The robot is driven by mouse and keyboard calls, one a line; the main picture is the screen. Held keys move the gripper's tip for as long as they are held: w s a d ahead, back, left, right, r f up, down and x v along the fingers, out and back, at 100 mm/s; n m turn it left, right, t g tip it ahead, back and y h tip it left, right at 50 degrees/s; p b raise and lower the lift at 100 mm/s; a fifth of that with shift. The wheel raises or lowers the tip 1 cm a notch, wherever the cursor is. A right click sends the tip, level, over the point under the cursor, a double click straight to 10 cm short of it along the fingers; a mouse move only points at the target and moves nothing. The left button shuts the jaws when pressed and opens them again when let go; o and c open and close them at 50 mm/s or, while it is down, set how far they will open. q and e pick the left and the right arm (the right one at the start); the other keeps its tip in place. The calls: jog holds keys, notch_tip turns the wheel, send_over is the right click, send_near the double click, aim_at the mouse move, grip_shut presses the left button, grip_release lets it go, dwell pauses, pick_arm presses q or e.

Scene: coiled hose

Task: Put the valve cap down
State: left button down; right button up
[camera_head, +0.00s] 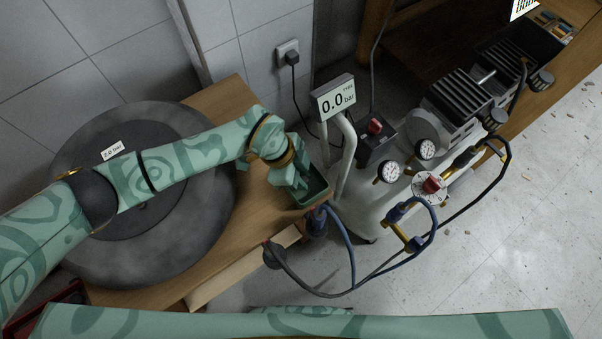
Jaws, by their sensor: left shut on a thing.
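My left gripper (301,191) reaches in from the left and points down at a small green tray (321,190) on the right edge of the wooden bench. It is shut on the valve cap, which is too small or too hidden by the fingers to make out. The fingertips are over the tray's left part; I cannot tell whether they touch its floor. My right gripper is not in view.
A large tyre (190,235) labelled 2.0 bar lies on the wooden bench (226,95). Right of the tray stands a compressor (375,195) with gauges, a 0.0 bar display (334,98) and a looping hose (340,292). Floor (520,240) is open at right.

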pick_arm(q)
jog(key=shift+f, duration=0.55)
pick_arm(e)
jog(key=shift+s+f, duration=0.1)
pick_arm(q)
jog(key=c, duration=1.2)
grip_release()
jog(key=shift+c, duration=0.2)
jog(key=p+v, duration=0.8)
jog(key=v, duration=0.8)
jog(key=shift+r, duration=0.2)
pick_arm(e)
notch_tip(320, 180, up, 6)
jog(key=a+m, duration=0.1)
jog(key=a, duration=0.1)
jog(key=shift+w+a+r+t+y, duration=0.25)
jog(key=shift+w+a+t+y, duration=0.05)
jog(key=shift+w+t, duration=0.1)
pick_arm(q)
jog(key=shift+w, duration=0.1)
